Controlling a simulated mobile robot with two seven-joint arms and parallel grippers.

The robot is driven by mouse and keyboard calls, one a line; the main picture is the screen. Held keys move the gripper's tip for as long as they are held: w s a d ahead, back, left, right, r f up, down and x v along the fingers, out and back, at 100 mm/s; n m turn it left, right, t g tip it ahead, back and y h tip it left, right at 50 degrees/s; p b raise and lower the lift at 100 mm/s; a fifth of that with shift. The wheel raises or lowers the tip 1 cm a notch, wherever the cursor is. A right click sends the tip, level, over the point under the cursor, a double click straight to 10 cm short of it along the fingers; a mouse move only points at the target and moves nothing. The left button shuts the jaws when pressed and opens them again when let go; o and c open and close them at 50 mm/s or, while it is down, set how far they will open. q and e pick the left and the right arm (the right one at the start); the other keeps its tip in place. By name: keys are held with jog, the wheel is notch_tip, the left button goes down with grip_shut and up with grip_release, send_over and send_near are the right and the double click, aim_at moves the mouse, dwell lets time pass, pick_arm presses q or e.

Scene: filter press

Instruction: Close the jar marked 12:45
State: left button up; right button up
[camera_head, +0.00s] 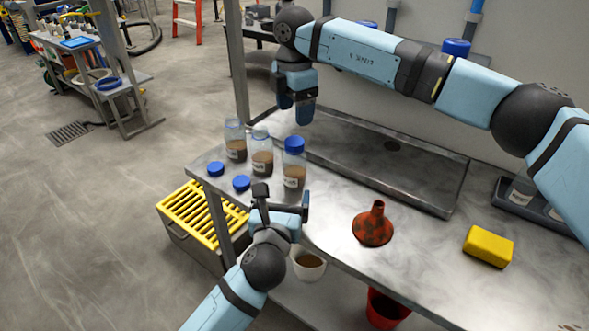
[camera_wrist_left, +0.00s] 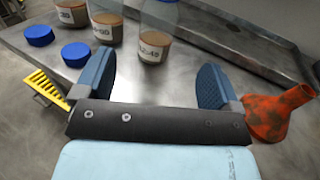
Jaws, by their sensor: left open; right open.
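Three clear jars with brown contents stand at the counter's left end. The right one, the jar marked 12:45 (camera_head: 294,178), has a blue lid (camera_head: 294,145) on its top; whether it is tight I cannot tell. Its label shows in the left wrist view (camera_wrist_left: 153,48), where its top is cut off. The middle jar (camera_head: 262,160) and the left jar (camera_head: 235,148) are uncovered. Two blue lids (camera_head: 216,168) (camera_head: 241,183) lie beside them. My left gripper (camera_head: 282,203) is open and empty, in front of the 12:45 jar. My right gripper (camera_head: 296,108) is open above and behind the jars.
An orange-red funnel (camera_head: 373,228) and a yellow sponge (camera_head: 488,246) are on the counter to the right. A sink basin (camera_head: 400,168) lies behind. A cup of brown stuff (camera_head: 308,264) is below my left gripper. A yellow grate (camera_head: 203,210) is at lower left.

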aim_at(293, 165)
pick_arm(q)
jog(key=w, duration=0.4)
jog(key=w+d, duration=0.1)
jog(key=w, duration=0.4)
jog(key=w+d, duration=0.1)
jog(key=w, duration=0.3)
jog(key=shift+w+d, duration=0.2)
jog(key=shift+w, duration=0.05)
